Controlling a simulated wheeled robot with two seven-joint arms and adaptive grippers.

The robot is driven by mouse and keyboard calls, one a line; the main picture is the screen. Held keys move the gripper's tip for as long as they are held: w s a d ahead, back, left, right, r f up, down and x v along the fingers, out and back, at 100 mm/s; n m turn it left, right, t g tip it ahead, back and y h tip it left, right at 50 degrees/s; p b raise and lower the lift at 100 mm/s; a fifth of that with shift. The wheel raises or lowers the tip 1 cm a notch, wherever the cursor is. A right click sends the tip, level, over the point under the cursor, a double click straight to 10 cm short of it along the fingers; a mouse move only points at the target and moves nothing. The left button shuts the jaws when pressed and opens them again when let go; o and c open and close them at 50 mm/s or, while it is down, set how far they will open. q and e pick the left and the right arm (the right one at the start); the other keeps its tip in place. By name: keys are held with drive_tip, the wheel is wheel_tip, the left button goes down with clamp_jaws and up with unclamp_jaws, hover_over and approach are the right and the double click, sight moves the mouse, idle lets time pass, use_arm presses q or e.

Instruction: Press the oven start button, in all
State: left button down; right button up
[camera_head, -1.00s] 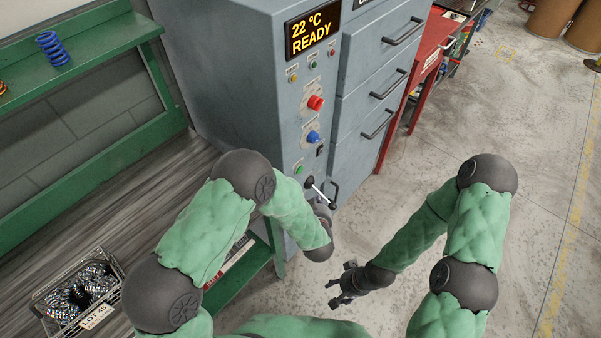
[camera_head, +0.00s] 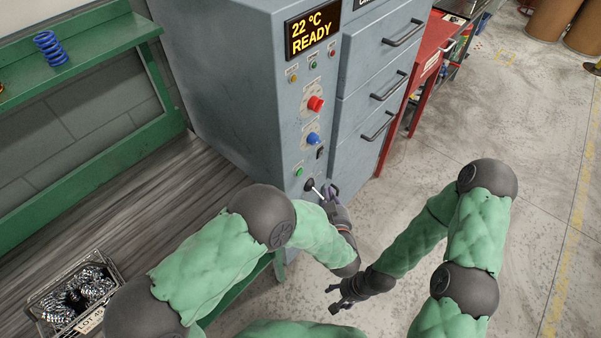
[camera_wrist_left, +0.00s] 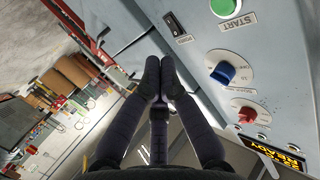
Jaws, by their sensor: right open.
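The oven's green START button (camera_head: 298,171) is on the grey control panel in the head view, below the blue knob (camera_head: 313,138). In the left wrist view the green button (camera_wrist_left: 226,8) is at the top edge, partly cut off, above its START label. My left gripper (camera_head: 331,191) is low in front of the panel, right of and below the button. In the left wrist view its fingertips (camera_wrist_left: 160,62) are together with nothing between them, left of and below the button and apart from it. My right gripper (camera_head: 341,292) is open and empty, lower down over the floor.
The oven display (camera_head: 312,32) reads 22 °C READY. A red knob (camera_head: 315,104) is above the blue one. A black rocker switch (camera_wrist_left: 174,24) shows near my left fingertips. Drawer handles (camera_head: 378,125) stick out at right. A wire basket (camera_head: 75,296) stands on the bench.

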use_arm(q)
drive_tip(key=w+a+b, duration=0.1)
drive_tip(key=w+a, duration=0.3)
drive_tip(key=a, duration=0.2)
drive_tip(key=shift+w+a, duration=0.3)
drive_tip(key=shift+w, duration=0.1)
drive_tip(key=shift+a, duration=0.1)
idle(1.2)
drive_tip(key=shift+w+a, duration=0.25)
drive_tip(key=shift+w+a, duration=0.2)
drive_tip(key=shift+a, duration=0.1)
idle(0.8)
drive_tip(key=shift+s+d, duration=0.1)
drive_tip(key=shift+d, duration=0.05)
drive_tip(key=shift+s+d, duration=0.35)
drive_tip(key=shift+d, duration=0.15)
idle(0.4)
drive_tip(key=s+d, duration=0.1)
drive_tip(key=d, duration=0.1)
drive_tip(key=s+d+p, duration=0.1)
drive_tip(key=s+d, duration=0.1)
idle(0.4)
